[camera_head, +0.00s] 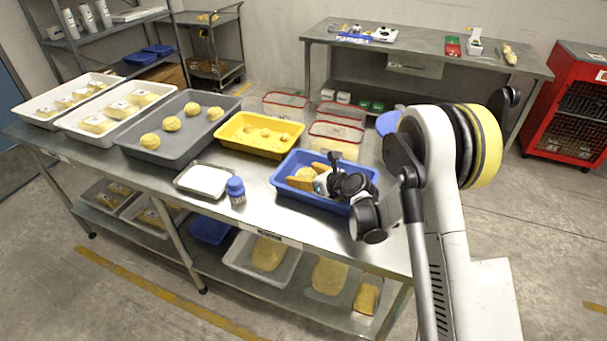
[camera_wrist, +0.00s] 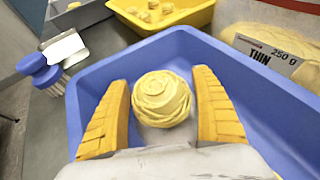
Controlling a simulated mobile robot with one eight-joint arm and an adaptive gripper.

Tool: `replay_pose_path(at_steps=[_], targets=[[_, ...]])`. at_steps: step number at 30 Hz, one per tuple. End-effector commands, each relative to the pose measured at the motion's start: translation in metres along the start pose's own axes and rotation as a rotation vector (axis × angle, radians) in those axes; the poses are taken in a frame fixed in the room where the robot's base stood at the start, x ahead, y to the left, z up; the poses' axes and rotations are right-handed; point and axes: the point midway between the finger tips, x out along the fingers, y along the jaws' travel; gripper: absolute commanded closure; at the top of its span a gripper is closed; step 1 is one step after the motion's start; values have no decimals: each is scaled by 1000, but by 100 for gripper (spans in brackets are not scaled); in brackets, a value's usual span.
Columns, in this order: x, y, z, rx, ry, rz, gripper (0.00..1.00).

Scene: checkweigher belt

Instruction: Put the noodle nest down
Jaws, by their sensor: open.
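A round pale-yellow noodle nest (camera_wrist: 161,98) lies in the blue tray (camera_wrist: 75,105), seen in the wrist view. My gripper (camera_wrist: 163,95) is open, with its two ribbed orange-yellow fingers on either side of the nest. There is a visible gap between the nest and each finger. In the head view my gripper (camera_head: 312,178) reaches down into the blue tray (camera_head: 352,208), at the right end of the steel table. The nest there (camera_head: 306,173) is partly hidden by my fingers and wrist.
A yellow tray (camera_head: 225,143) with small nests stands left of the blue tray. A grey tray (camera_head: 137,153) holds larger nests. Red-rimmed clear containers (camera_head: 337,140) stand behind.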

Motion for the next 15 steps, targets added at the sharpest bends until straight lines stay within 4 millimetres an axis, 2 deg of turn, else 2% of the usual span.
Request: replay_pose_path(at_steps=[1,5,15], targets=[[-1,2,-3,1,8,6,24],[-12,1,7,2,8,4,24],[-93,0,9,2,5,2,24]])
